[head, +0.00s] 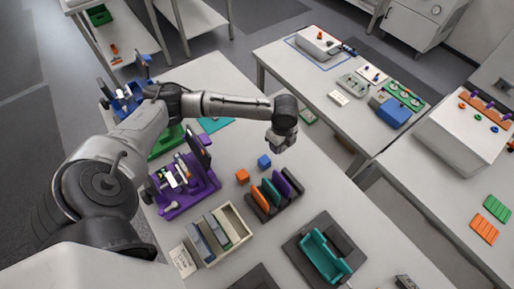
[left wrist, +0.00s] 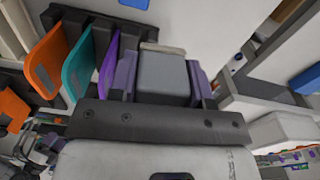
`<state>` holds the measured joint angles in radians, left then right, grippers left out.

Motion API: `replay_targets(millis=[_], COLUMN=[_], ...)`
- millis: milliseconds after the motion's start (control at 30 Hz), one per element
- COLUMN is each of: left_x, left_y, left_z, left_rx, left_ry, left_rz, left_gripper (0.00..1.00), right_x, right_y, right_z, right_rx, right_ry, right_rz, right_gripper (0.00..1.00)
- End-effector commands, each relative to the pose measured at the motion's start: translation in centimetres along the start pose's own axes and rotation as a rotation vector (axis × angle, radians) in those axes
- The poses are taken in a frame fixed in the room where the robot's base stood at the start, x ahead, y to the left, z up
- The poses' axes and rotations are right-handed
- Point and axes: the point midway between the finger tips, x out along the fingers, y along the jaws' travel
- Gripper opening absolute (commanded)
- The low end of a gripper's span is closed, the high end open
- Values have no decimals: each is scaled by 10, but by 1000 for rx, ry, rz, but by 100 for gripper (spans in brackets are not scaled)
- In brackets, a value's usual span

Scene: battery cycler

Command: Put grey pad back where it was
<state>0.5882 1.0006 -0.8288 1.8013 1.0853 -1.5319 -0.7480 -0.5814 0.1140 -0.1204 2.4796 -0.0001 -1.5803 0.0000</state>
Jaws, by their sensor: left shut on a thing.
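My left gripper (head: 280,143) is raised above the table, to the upper right of the dark rack. In the left wrist view it is shut on a grey pad (left wrist: 163,75) between its purple-grey fingers. In the head view the pad is hard to tell from the gripper. The dark rack (head: 262,208) holds an orange pad (head: 260,200), a teal pad (head: 270,193) and a purple pad (head: 281,188), standing upright side by side. The rack also shows in the left wrist view (left wrist: 85,25), left of the held pad. My right gripper is not in view.
A blue cube (head: 264,161) and an orange cube (head: 242,176) lie near the rack. A beige box (head: 235,248) with upright pads, a purple fixture (head: 185,205) and a dark tray (head: 343,232) with a teal holder (head: 322,258) stand around it.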

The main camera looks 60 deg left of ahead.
Motion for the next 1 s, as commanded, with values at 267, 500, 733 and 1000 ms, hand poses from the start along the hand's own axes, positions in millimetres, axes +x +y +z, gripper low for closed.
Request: replay_targets(millis=[267,500,733,1000], left_x=[28,57,80,91], left_y=[-2,-3,-5,-6], left_z=[26,75,115,133], left_rx=[87,91,92,94], left_ry=[-1,-4,-2,1], left_rz=[2,3,1,-1], left_gripper=[22,22,22,22], right_x=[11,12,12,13], right_y=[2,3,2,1], right_z=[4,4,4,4], right_rx=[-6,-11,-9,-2], right_ry=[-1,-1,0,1], right_rz=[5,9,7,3], right_gripper=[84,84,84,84])
